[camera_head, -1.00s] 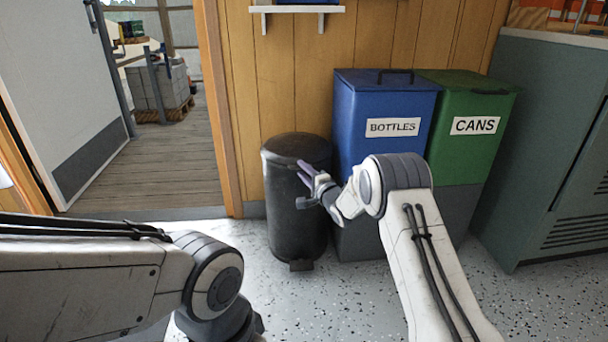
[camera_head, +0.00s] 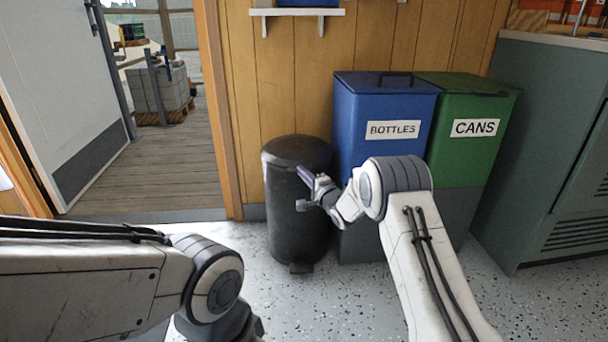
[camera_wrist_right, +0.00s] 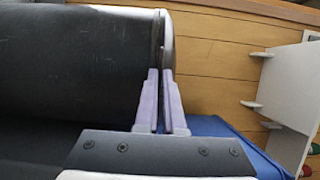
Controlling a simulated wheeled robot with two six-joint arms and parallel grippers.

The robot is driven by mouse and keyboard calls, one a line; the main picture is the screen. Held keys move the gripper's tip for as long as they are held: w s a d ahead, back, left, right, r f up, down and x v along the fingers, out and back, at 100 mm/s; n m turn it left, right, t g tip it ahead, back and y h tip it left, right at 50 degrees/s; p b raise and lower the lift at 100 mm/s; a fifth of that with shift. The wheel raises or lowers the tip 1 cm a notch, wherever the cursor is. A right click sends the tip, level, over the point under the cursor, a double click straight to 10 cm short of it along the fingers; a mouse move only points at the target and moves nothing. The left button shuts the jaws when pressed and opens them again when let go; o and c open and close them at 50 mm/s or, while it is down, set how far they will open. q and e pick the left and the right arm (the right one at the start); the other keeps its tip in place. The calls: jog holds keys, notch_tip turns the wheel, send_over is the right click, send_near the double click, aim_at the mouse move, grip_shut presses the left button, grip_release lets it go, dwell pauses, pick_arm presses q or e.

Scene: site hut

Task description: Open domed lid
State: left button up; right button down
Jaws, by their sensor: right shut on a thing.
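A black round bin (camera_head: 296,232) stands on the floor against the wooden wall. Its dark domed lid (camera_head: 297,150) is down on the body. My right gripper (camera_head: 304,175) is at the right front of the bin, at lid height. In the right wrist view, its two pale purple fingers (camera_wrist_right: 161,98) are close together on the edge of the lid (camera_wrist_right: 167,42), one on each side of the thin rim. The bin's dark body (camera_wrist_right: 75,65) fills the left of that view. My left arm shows at lower left, but its gripper is out of view.
A blue BOTTLES bin (camera_head: 385,100) and a green CANS bin (camera_head: 468,125) stand close on the right. A grey-green cabinet (camera_head: 545,150) is at far right. An open door (camera_head: 60,90) is at left. Speckled floor in front is clear.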

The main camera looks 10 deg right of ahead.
dwell(0.8)
jog(key=w+r+g+p, duration=0.1)
jog(key=w+r+p, duration=0.2)
jog(key=r+p, duration=0.5)
jog(key=w+r+m+g+h+p, duration=0.1)
jog(key=r+p, duration=0.8)
jog(key=p, duration=1.2)
jog(key=shift+w+m+g, duration=0.3)
jog(key=shift+w+g, duration=0.5)
jog(key=shift+w, duration=0.1)
jog(key=shift+r, duration=0.1)
jog(key=c, duration=1)
grip_release()
